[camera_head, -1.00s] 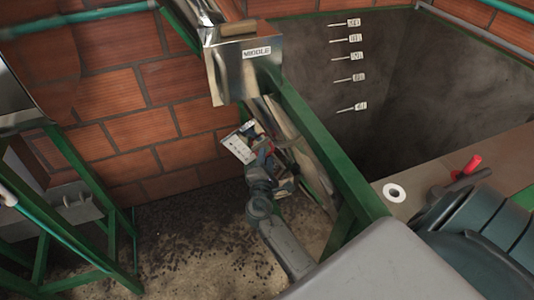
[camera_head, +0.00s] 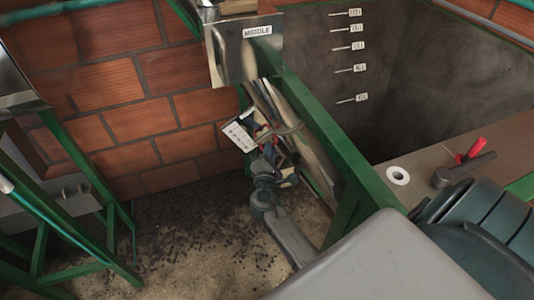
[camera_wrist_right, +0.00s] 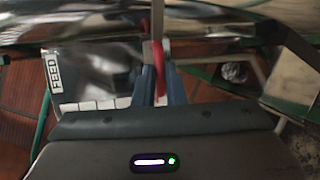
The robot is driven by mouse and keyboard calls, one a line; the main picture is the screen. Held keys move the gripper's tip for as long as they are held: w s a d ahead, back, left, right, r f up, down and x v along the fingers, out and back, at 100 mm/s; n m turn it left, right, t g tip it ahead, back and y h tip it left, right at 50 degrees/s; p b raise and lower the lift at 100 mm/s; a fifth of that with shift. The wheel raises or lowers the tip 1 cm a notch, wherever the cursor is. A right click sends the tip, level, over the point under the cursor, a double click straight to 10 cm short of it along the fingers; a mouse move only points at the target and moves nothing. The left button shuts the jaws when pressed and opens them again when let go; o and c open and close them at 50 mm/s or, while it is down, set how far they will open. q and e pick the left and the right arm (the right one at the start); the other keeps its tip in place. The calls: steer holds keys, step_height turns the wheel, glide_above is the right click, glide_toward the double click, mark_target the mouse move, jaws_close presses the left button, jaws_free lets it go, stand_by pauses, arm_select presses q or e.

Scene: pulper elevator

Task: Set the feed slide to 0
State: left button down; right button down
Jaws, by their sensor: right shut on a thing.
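My right gripper (camera_head: 270,143) is down beside the green frame, at the white-marked feed plate (camera_head: 240,133). In the right wrist view its two blue fingers (camera_wrist_right: 159,84) are shut on the red handle (camera_wrist_right: 160,70) of the feed slide. A FEED label (camera_wrist_right: 55,73) and a row of white scale tags (camera_wrist_right: 95,104) stand left of the fingers. The numbers on the tags cannot be read, so the slide's setting cannot be told. My left gripper is not in view.
A metal box marked MIDDLE (camera_head: 228,58) sits above the gripper. The green beam (camera_head: 325,125) runs close on its right. A dark tank with level tags (camera_head: 350,70) lies beyond. Another red handle (camera_head: 474,150) is on the ledge at right. Brick wall (camera_head: 125,110) stands behind.

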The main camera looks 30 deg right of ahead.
steer(key=c, duration=1.8)
jaws_free()
steer(key=shift+f, duration=0.1)
steer(key=o, duration=0.3)
steer(key=shift+d+f, duration=0.1)
steer(key=shift+d, duration=0.05)
steer(key=shift+w+d, duration=0.1)
steer(key=b+v, duration=0.3)
steer(key=v, duration=0.8)
steer(key=shift+f, duration=0.1)
